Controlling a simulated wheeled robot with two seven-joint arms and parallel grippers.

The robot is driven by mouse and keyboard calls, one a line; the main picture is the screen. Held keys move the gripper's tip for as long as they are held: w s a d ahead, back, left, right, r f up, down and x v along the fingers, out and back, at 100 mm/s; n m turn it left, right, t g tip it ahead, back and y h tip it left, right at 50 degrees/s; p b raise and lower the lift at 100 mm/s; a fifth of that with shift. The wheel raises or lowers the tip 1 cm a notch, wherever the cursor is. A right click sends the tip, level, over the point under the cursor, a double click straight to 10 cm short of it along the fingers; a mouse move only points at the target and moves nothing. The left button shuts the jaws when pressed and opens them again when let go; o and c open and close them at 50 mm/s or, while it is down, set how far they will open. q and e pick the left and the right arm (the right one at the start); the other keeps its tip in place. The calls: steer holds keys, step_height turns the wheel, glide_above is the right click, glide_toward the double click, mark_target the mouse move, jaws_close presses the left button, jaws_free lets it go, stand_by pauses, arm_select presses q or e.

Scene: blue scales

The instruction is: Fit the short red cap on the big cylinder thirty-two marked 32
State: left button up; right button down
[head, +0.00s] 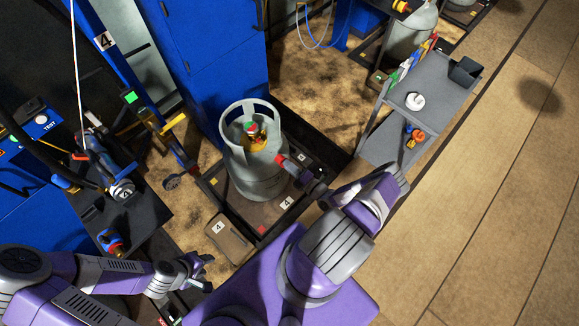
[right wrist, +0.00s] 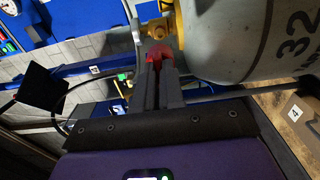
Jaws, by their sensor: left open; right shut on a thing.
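The big grey cylinder (head: 258,180) stands upright on a dark framed platform in the head view. Its open collar surrounds a brass valve with a red and green top (head: 252,129). In the right wrist view the cylinder (right wrist: 225,45) bears the mark 32, and a brass valve part (right wrist: 158,28) shows. My right gripper (head: 289,166) is shut on the short red cap (head: 281,160), at the cylinder's right side. The cap (right wrist: 157,54) appears close to the valve; contact is unclear. My left gripper (head: 203,272) is open and empty, low and left of the cylinder.
A grey cart (head: 424,105) with a white ring and coloured parts stands at the right. A dark bench (head: 137,210) with a tool stands at the left. A blue cabinet (head: 213,65) stands behind the cylinder. The floor at far right is clear.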

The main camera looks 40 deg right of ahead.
stand_by(0.3)
steer(key=shift+w+a+b, duration=0.2)
steer(key=shift+w+b, duration=1.2)
steer(key=shift+w, duration=2.55)
steer(key=shift+w+a+b, duration=0.15)
steer(key=shift+w+b, duration=0.55)
steer(key=shift+w, duration=0.7)
